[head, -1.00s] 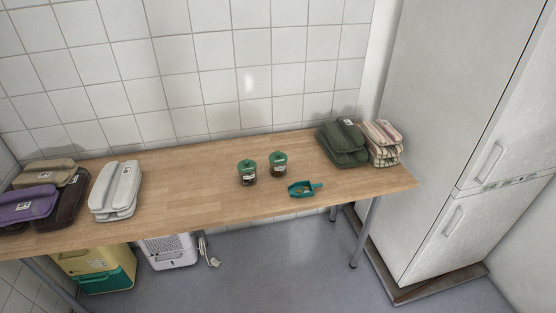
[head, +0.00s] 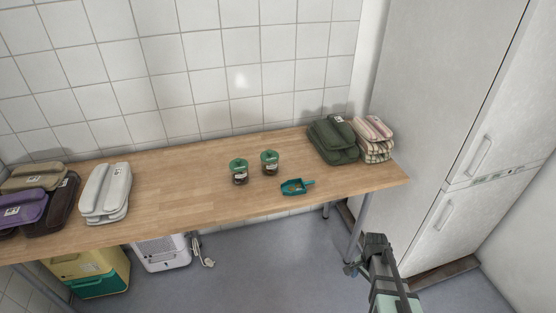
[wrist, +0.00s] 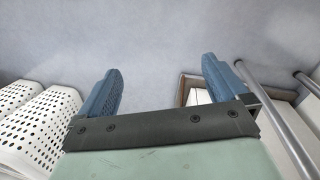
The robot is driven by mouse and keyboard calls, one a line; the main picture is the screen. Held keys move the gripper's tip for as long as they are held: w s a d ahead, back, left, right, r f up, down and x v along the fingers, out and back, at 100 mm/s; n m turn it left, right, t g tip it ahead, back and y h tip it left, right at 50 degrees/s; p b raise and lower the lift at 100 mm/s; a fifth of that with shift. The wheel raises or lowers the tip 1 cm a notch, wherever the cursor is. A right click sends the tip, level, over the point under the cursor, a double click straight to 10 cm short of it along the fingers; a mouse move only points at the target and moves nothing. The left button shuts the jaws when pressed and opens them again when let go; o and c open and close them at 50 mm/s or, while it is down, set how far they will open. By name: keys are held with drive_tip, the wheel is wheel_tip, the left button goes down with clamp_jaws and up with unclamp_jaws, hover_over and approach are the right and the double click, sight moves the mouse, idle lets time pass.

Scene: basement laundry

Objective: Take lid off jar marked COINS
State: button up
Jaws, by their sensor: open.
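Two small glass jars with green lids stand side by side on the wooden table in the head view: a left jar (head: 239,173) and a right jar (head: 270,163). Each has its lid on: the left lid (head: 238,164) and the right lid (head: 269,155). Both have dark contents and pale labels too small to read, so I cannot tell which is marked COINS. In the wrist view my gripper (wrist: 162,72) is open, with nothing between its blue fingers. My arm shows at the lower right of the head view, away from the jars.
A teal scoop (head: 296,187) lies right of the jars. A dark green folded stack (head: 332,140) and a striped stack (head: 374,138) sit at the table's (head: 190,200) right end. A white bundle (head: 106,193) is at left. A tall white fridge (head: 430,110) stands right.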

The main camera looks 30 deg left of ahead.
drive_tip(key=w+a+r+m+t, duration=0.1)
drive_tip(key=w+a+r, duration=0.3)
drive_tip(key=a+r, duration=0.25)
drive_tip(key=w+a+r+m+t+y, duration=0.1)
drive_tip(key=w+a+r+m, duration=0.15)
drive_tip(key=a+r, duration=0.4)
drive_tip(key=w+a+r+m+t, duration=0.1)
drive_tip(key=w+a+r, duration=0.3)
drive_tip(key=a+r, duration=0.25)
drive_tip(key=w+a+r+n+g, duration=0.1)
drive_tip(key=w+a+r, duration=0.2)
drive_tip(key=a+r, duration=0.55)
drive_tip(key=w+a+r, duration=0.2)
drive_tip(key=a+r, duration=0.4)
drive_tip(key=a, duration=0.6)
drive_tip(key=w+a+r+n+g, duration=0.1)
drive_tip(key=w+a+r, duration=0.2)
drive_tip(key=a+r, duration=0.55)
hover_over(270, 150)
drive_tip(key=f, duration=1)
drive_tip(key=shift+s+a+f, duration=0.15)
drive_tip(key=shift+s+a, duration=0.05)
drive_tip(key=shift+s, duration=0.05)
drive_tip(key=shift+w+d+f, duration=0.1)
drive_tip(key=shift+f, duration=1.25)
drive_tip(key=shift+d+f, duration=0.1)
drive_tip(key=shift+f, duration=1.25)
drive_tip(key=shift+c, duration=0.3)
drive_tip(key=c, duration=0.9)
